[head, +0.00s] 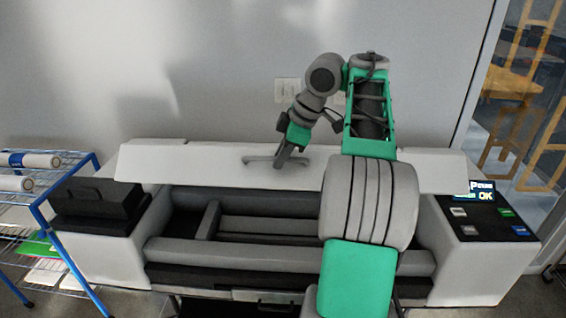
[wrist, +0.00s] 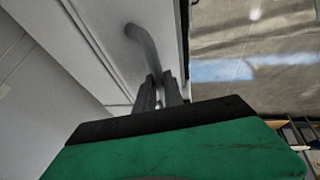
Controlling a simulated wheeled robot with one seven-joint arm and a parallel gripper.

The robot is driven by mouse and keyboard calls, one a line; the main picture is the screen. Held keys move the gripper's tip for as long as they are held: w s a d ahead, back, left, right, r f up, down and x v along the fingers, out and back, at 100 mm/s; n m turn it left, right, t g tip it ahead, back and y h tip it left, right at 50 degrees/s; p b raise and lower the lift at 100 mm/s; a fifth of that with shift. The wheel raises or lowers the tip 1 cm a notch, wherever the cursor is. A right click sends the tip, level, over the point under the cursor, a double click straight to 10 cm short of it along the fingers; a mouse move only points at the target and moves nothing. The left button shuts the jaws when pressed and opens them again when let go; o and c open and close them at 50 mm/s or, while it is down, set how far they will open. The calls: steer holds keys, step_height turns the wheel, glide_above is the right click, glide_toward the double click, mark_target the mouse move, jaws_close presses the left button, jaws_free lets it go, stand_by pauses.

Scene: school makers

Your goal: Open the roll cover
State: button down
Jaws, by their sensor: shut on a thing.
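The roll cover (head: 215,170) is a long white panel along the back of the wide-format printer. It is tilted up, and the roll bay below it shows. A grey bar handle (head: 258,160) sits on its front face. My gripper (head: 282,160) is at the right part of this handle, shut on it. In the wrist view, the handle (wrist: 142,42) curves out from the white cover (wrist: 85,35) down to my gripper's fingers (wrist: 160,88). The exact contact is partly hidden by the fingers.
The bay holds a long grey roller (head: 230,250). A control panel (head: 485,215) with a lit screen is at the right end. A black box (head: 97,200) sits on the left end. A blue wire rack (head: 60,215) with rolls stands at the left. The wall is close behind.

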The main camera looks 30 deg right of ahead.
steer(key=shift+w, duration=0.1)
stand_by(0.3)
steer(key=c, duration=1.6)
jaws_free()
steer(key=shift+w+d+f, duration=0.1)
steer(key=shift+w, duration=0.05)
steer(key=shift+c, duration=0.2)
steer(key=shift+o, duration=0.9)
